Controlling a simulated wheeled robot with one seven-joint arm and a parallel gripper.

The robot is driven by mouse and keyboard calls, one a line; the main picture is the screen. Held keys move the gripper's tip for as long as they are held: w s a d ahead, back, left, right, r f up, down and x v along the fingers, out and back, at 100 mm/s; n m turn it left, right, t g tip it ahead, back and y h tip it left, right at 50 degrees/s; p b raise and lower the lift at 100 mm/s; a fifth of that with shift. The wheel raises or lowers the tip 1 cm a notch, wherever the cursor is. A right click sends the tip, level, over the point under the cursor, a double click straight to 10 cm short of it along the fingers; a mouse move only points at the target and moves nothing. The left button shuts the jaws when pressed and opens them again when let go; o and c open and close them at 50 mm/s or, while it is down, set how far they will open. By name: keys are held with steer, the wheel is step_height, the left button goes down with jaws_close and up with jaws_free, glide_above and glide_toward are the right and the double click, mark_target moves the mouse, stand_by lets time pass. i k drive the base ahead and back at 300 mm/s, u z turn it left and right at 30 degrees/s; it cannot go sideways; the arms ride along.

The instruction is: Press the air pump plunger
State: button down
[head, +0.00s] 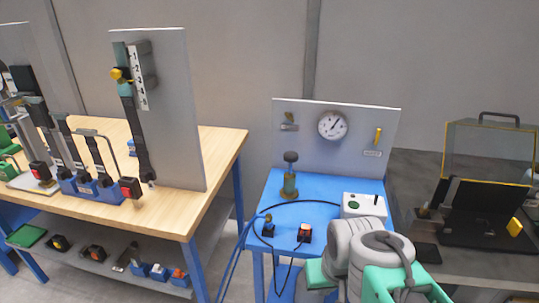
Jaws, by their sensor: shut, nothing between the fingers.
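The air pump (289,187) stands upright on the blue table, left of the middle. It has a green-brown body with a dark round plunger knob (291,157) on top. The knob sits a little above the body on a short stem. My arm shows at the bottom right, in front of the table's front right part. Its fingers are not in view, so I cannot see where my gripper is relative to the pump. No part of my arm that shows touches the pump.
A panel with a round gauge (332,125) and a yellow handle (378,136) stands behind the pump. A white box (364,206), small dark-and-orange blocks and a black hose (310,201) lie on the blue table (324,186). A wooden bench (215,150) stands at left.

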mark_target(291, 157)
steer(key=z, duration=0.05)
steer(key=i, duration=0.45)
steer(key=u, duration=2.25)
